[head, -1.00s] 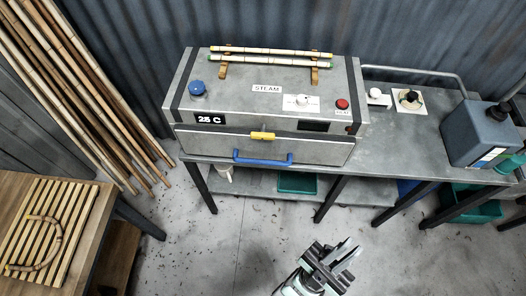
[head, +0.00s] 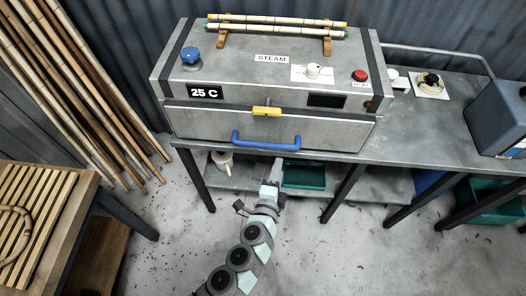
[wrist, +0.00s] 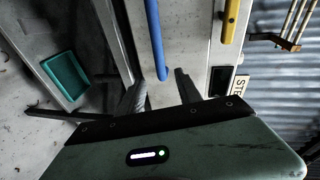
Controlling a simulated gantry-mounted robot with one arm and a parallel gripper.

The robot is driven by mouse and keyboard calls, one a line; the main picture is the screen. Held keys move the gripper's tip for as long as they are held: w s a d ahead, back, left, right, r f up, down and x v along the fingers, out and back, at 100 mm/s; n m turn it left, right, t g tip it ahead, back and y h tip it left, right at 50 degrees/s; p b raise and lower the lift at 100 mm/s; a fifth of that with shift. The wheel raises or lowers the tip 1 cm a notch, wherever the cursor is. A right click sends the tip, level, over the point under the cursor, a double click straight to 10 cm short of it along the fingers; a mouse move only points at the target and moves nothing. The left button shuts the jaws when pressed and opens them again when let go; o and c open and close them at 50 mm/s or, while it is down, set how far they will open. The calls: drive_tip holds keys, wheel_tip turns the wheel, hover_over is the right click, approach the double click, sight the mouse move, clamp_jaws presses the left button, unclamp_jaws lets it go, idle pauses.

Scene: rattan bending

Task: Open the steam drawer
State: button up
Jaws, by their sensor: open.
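The steam drawer (head: 200,121) is the grey front under the box marked STEAM, and it looks shut. Its blue handle (head: 265,145) runs along the lower front. A yellow latch (head: 267,111) sits across the seam above the handle. My gripper (head: 274,168) is just below and in front of the handle, near its right half. In the wrist view my gripper (wrist: 160,88) is open and empty. One end of the blue handle (wrist: 153,35) appears between the fingertips there; I cannot tell the depth gap. The yellow latch (wrist: 231,20) is off to the right.
The box carries a blue knob (head: 190,55), a red button (head: 360,76), a 25 C display (head: 206,93) and bamboo poles (head: 276,32) on brackets. A green bin (head: 305,175) stands on the shelf below. A slatted table (head: 75,190) is at left.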

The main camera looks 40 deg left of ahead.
drive_tip(key=g+y, duration=0.1)
drive_tip(key=y, duration=0.1)
approach(265, 145)
drive_tip(key=shift+n, duration=0.3)
drive_tip(key=x, duration=1.1)
drive_tip(key=shift+d+f, duration=0.1)
drive_tip(key=shift+f, duration=0.25)
clamp_jaws()
drive_tip(key=shift+s, duration=0.1)
idle(0.4)
